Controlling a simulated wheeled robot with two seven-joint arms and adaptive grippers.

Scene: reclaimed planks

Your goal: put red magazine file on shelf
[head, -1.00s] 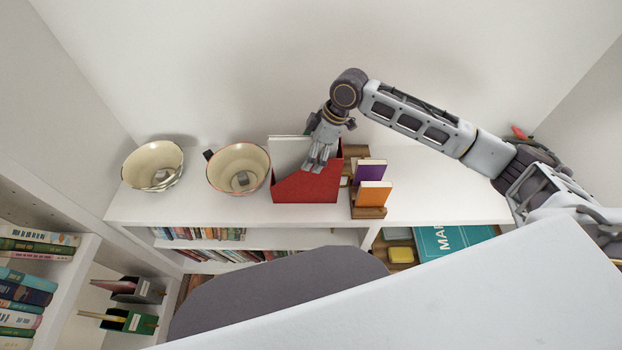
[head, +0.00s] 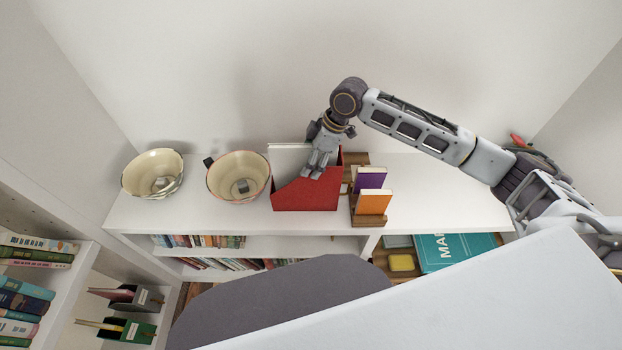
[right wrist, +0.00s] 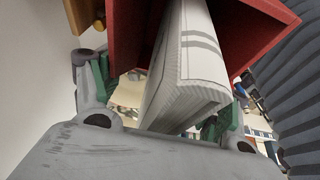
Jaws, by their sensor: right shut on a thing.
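The red magazine file (head: 306,195) is upright over the white shelf unit's top (head: 445,205), between a bowl and a small wooden book holder. I cannot tell whether its base touches the surface. White papers or a book (head: 288,155) stand inside it. In the right wrist view, the red walls (right wrist: 255,30) and pale pages (right wrist: 185,80) lie between and beyond the green-padded fingers; the exact contact is partly hidden. My left gripper is not in view.
Two cream bowls (head: 153,174) (head: 238,178) stand left of the file. The wooden holder (head: 370,218) with purple and orange books is close on its right. Bare top lies farther right. Books fill lower shelves and the left bookcase (head: 78,262).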

